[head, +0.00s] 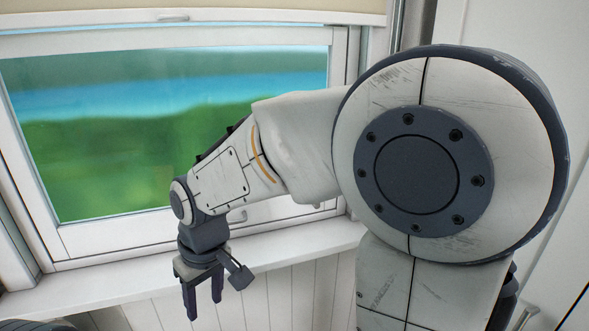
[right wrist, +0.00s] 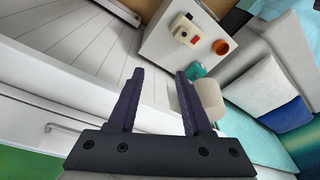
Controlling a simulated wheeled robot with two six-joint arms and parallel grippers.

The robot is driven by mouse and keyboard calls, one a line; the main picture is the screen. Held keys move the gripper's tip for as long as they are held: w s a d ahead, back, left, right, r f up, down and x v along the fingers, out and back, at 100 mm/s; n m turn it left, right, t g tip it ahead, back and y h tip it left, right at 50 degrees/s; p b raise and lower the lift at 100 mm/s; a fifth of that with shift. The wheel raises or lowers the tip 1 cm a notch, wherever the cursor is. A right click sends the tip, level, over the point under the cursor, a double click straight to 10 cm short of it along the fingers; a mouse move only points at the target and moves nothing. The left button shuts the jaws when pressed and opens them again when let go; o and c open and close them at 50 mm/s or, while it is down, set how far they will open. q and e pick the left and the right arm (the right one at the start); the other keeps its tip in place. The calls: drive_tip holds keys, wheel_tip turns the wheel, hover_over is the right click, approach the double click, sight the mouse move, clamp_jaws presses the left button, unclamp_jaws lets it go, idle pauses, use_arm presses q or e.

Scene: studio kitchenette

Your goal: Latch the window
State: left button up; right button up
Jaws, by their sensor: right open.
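The window (head: 180,28) has a white frame and stands at the left and middle of the head view, with green and blue scenery behind its glass. Its sash looks closed against the frame, but I cannot be sure. A slim metal handle (right wrist: 62,128) shows on white framing at the left of the right wrist view. My arm covers part of the window's lower right. My right gripper (head: 203,291) hangs in front of the sill, fingers pointing down. It is open, with nothing between its fingers in the right wrist view (right wrist: 159,78). My left gripper is out of view.
A pale blind (head: 250,10) is rolled up at the top. The white sill (head: 300,245) runs below the window above panelled wall.

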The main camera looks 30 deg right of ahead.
drive_tip(key=w+d+r+m+t+p, duration=0.1)
drive_tip(key=w+d+r+m+p, duration=0.1)
drive_tip(key=w+d+r, duration=0.35)
drive_tip(key=w+d+r+m+p, duration=0.1)
drive_tip(key=w+d+r+p, duration=0.15)
drive_tip(key=w+d, duration=0.45)
drive_tip(key=w+d+r+m+h+p, duration=0.1)
drive_tip(key=d+p, duration=0.1)
drive_tip(key=d, duration=0.6)
drive_tip(key=w+d+r+m+t+h+p, duration=0.1)
drive_tip(key=d+r+m+p, duration=0.1)
drive_tip(key=d, duration=0.7)
drive_tip(key=w+d+r+m+h+p, duration=0.1)
drive_tip(key=d+p, duration=0.1)
drive_tip(key=d, duration=0.6)
drive_tip(key=p+x, duration=0.1)
drive_tip(key=x, duration=0.2)
drive_tip(key=p+x, duration=0.1)
drive_tip(key=x, duration=0.2)
drive_tip(key=p+x, duration=0.1)
drive_tip(key=x, duration=0.3)
drive_tip(key=shift+w, duration=0.35)
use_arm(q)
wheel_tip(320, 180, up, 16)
use_arm(e)
drive_tip(key=shift+r, duration=0.1)
clamp_jaws()
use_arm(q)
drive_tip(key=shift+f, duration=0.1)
